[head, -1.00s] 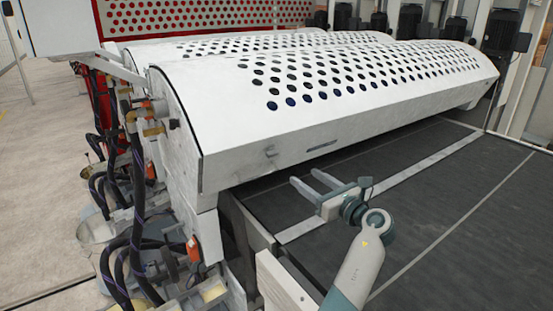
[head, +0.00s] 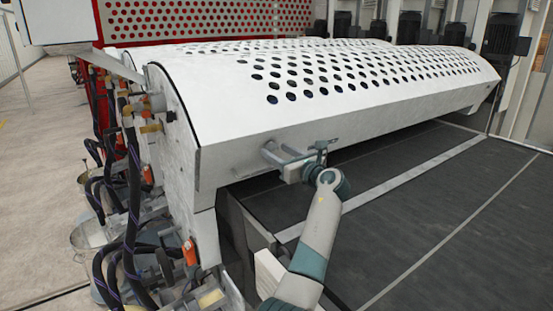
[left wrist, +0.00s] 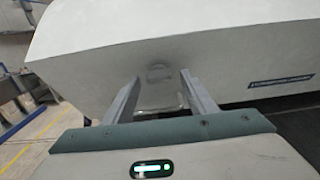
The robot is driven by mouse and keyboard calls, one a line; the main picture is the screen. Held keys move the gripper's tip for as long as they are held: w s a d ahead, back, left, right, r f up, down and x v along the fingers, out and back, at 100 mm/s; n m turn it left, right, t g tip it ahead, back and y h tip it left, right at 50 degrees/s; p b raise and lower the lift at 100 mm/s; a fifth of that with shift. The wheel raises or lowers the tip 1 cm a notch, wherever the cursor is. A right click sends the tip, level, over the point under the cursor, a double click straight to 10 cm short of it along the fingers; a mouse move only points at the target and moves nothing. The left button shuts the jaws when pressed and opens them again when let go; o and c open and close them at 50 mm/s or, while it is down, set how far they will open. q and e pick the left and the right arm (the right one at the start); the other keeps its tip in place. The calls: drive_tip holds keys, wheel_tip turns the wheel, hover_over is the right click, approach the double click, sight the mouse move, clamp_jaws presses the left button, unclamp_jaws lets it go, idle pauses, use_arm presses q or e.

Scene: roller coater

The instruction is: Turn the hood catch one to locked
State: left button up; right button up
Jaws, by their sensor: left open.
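The white hood (head: 330,125) of the roller coater has a plain front face below its perforated top. The hood catch is a small pale fitting low on this face, near the left end. In the left wrist view the catch (left wrist: 158,73) sits just beyond and between the fingertips. My left gripper (head: 267,149) is open, with its two fingers pointing at the hood face around the catch. In the head view the fingers largely cover the catch. The fingers (left wrist: 160,80) also show in the left wrist view, one on each side of the catch. I cannot tell whether they touch it.
A dark flat bed (head: 430,205) with pale strips lies below and in front of the hood. Hoses and fittings (head: 130,200) crowd the machine's left end. A dark label (left wrist: 280,82) is on the hood face to the right. Open floor lies at the far left.

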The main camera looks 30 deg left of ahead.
use_arm(q)
drive_tip(key=shift+w+a, duration=0.15)
drive_tip(key=shift+a, duration=0.3)
drive_tip(key=shift+r, duration=0.1)
drive_tip(key=c, duration=1.1)
